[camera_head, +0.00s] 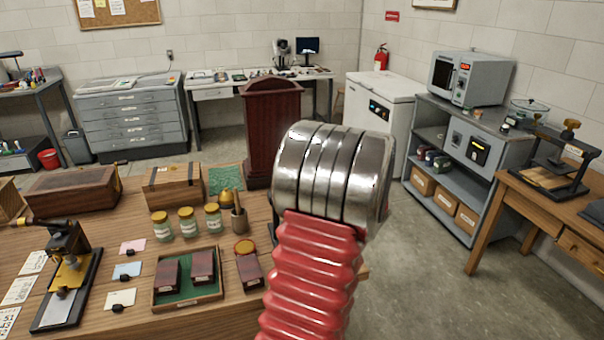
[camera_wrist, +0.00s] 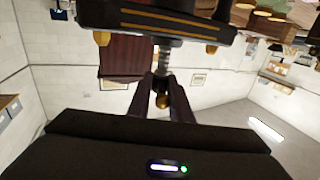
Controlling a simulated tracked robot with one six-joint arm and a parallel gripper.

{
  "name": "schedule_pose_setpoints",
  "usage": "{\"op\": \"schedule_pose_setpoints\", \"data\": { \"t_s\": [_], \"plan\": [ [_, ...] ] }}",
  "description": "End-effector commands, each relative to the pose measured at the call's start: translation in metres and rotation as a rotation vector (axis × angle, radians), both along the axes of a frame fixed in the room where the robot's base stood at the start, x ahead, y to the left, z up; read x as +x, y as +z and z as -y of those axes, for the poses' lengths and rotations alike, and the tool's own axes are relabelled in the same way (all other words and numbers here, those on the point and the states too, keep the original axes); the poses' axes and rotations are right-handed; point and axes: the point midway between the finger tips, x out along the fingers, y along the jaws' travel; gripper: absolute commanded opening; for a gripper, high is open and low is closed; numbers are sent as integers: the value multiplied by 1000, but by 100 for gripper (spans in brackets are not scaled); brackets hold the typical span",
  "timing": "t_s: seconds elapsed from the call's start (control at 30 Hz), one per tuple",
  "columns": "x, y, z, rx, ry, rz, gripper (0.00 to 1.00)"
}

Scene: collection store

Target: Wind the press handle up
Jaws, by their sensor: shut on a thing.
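In the wrist view a dark press part with gold lines (camera_wrist: 160,17) spans the top, with brass-coloured feet or knobs at its sides. A grey threaded screw (camera_wrist: 165,55) runs from it towards my gripper (camera_wrist: 163,88). My gripper's two dark fingers are shut on a small brass-coloured knob (camera_wrist: 162,101) in line with the screw; I take it for the press handle. In the head view my red and metal arm fills the middle and hides the gripper and whatever it holds.
The wooden table (camera_head: 120,240) bears jars (camera_head: 187,222), a green-lined tray (camera_head: 188,303), a wooden box (camera_head: 173,187) and a small stamping press (camera_head: 68,262). A dark red lectern (camera_head: 268,115) stands behind. Another black press (camera_head: 557,165) is on the right table. Floor between is clear.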

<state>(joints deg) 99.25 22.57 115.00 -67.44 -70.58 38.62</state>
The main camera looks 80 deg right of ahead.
Motion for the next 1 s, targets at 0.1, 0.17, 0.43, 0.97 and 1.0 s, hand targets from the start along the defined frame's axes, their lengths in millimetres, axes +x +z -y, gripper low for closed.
{"op": "schedule_pose_setpoints", "data": {
  "t_s": [0.1, 0.17, 0.43, 0.97, 1.0],
  "plan": [
    [-6, 1, 4, -4, 66, 1, 0],
    [-6, 1, 5, -3, 108, 0, 0],
    [-6, 1, 7, -5, 308, 0, 0],
    [-5, 1, 10, -5, 651, 0, 0],
    [-5, 1, 10, -6, 673, 1, 0]
  ]
}}
